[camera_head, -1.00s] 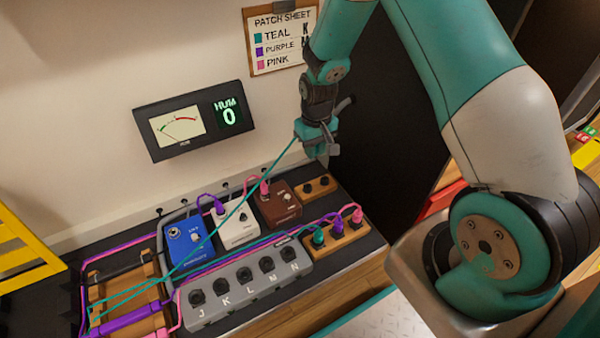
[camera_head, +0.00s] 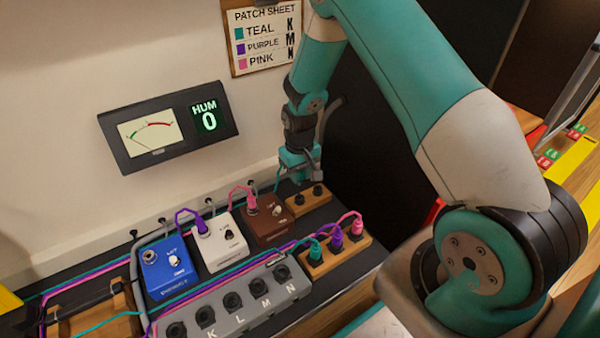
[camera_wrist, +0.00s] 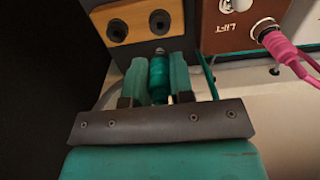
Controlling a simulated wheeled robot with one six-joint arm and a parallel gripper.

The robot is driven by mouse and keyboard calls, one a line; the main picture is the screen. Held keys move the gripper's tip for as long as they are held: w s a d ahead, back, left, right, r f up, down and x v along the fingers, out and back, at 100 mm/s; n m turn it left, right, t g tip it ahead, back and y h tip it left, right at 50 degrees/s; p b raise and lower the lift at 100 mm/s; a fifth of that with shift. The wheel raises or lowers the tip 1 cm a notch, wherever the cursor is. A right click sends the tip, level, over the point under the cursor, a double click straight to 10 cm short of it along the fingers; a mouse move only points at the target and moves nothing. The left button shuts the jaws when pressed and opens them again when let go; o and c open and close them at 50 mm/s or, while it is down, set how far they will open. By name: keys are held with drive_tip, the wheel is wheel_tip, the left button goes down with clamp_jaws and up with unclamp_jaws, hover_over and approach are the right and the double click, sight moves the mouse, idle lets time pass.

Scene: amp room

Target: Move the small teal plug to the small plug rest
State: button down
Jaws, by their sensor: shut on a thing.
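My gripper (camera_head: 296,172) is shut on the small teal plug (camera_wrist: 158,78), which shows upright between the two teal fingers in the wrist view. The small plug rest (camera_head: 303,201) is a wooden block with two dark holes, just below the gripper in the head view. In the wrist view the rest (camera_wrist: 122,34) lies just past the plug's tip, with both holes (camera_wrist: 160,20) empty. I cannot tell whether the tip touches the rest. A teal cable (camera_wrist: 208,76) runs beside the right finger.
A brown pedal (camera_head: 266,225) with a pink plug stands left of the rest. White (camera_head: 222,246) and blue (camera_head: 165,268) pedals stand further left. A wooden block (camera_head: 340,256) with teal, purple and pink plugs is in front. A grey lettered socket box (camera_head: 215,318) lies front left.

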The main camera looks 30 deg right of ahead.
drive_tip(key=shift+f+b, duration=2.6)
drive_tip(key=shift+f, duration=0.65)
drive_tip(key=c, duration=0.9)
unclamp_jaws()
wheel_tip(320, 180, up, 17)
drive_tip(key=p, duration=0.9)
drive_tip(key=shift+r+p, duration=0.2)
drive_tip(key=shift+p, duration=0.2)
